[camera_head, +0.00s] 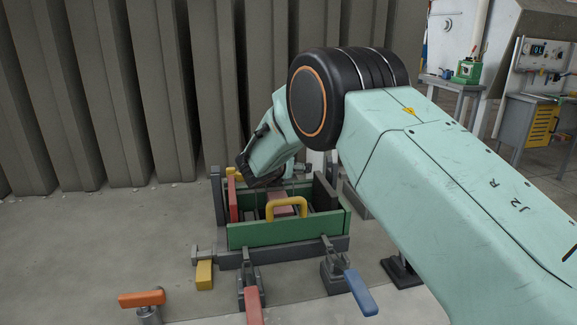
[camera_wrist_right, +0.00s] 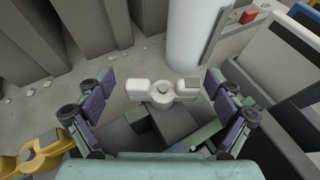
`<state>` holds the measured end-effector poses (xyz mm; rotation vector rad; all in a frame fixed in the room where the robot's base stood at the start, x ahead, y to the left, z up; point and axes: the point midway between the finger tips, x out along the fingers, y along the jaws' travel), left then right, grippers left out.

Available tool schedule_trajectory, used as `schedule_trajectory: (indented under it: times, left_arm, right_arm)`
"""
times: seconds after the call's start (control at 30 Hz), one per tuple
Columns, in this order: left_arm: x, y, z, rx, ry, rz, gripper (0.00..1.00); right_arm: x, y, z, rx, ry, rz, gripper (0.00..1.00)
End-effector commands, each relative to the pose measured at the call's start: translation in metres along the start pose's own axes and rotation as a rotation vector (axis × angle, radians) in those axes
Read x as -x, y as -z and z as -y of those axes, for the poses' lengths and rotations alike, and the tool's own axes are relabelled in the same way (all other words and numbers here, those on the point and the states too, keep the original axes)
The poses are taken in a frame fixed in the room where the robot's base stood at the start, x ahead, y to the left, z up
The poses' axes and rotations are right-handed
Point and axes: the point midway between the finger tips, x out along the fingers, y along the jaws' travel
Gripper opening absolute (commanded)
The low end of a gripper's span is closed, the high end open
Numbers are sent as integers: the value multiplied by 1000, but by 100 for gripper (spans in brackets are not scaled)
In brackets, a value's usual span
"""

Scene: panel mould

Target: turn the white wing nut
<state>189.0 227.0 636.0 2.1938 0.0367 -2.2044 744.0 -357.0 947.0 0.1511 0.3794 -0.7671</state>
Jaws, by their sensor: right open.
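The white wing nut (camera_wrist_right: 163,93) shows in the right wrist view, with two pale wings spread left and right of a round hub. My right gripper (camera_wrist_right: 159,82) is open, its purple-padded fingers spread on either side of the wing nut, apart from it. I cannot tell the height gap between them. In the head view my right arm reaches in from the right and its gripper (camera_head: 262,183) hangs over the back of the green mould (camera_head: 285,233); the arm hides most of that area, and I cannot make out the white wing nut there. My left gripper is not in view.
A yellow wing nut (camera_wrist_right: 30,156) lies at lower left in the wrist view, and a white post (camera_wrist_right: 186,40) stands behind the white one. In the head view, the mould has a yellow handle (camera_head: 287,202); red (camera_head: 253,305), blue (camera_head: 361,292) and orange (camera_head: 141,298) levers stand in front.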

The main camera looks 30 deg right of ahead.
Motion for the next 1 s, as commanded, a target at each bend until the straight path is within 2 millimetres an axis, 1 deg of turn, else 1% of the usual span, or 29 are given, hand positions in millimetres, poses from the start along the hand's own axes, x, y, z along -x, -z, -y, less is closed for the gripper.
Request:
schedule_trajectory:
  times: [0.17, 0.8, 0.83, 1.0]
  left_arm:
    - [0, -1, 0, 1, 0, 1, 0]
    - [0, 0, 0, 0, 0, 1, 0]
    - [0, 0, 0, 0, 0, 1, 0]
    - [-2, 0, 0, 1, 0, 1, 0]
  right_arm:
    - [0, -1, 1, 0, -2, 1, 92]
    - [0, -2, 1, -2, 1, 2, 39]
    - [0, -2, 1, -2, 2, 2, 37]
    - [1, -2, 0, 0, -4, 4, 37]
